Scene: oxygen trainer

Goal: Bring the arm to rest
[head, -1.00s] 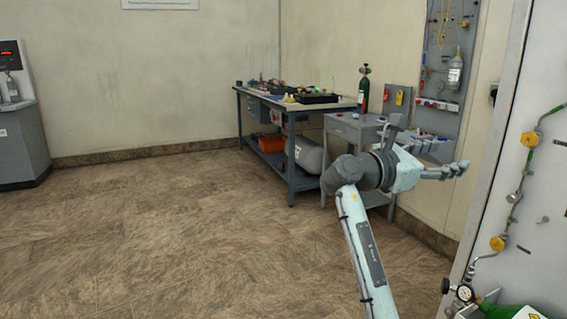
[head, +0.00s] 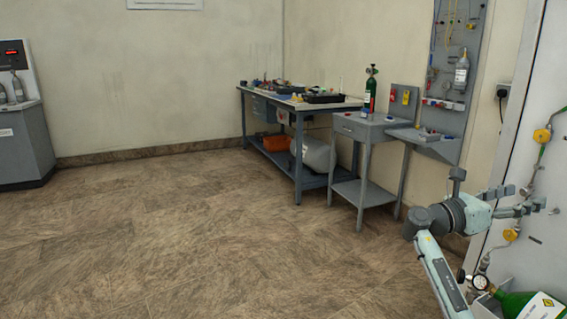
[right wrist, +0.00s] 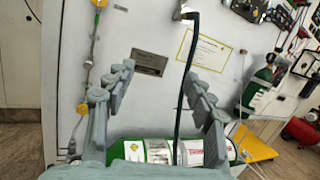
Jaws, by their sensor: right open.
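My right arm reaches in at the lower right of the head view. Its gripper (head: 525,198) points right, towards the pale panel. The gripper is open and empty, its two fingers spread apart. In the right wrist view the fingers (right wrist: 158,80) stand on either side with the panel behind them. A green cylinder (right wrist: 130,151) with labels lies across the bottom of that view, beyond the gripper base; whether the gripper touches it I cannot tell. My left gripper is not in view.
The pale panel (head: 545,90) carries pipes and yellow-knobbed valves (head: 542,135) close to my right gripper. A gauge (head: 480,282) and the green cylinder (head: 530,304) are low at right. A grey side table (head: 362,128) and a workbench (head: 299,105) stand further back. The floor at left is clear.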

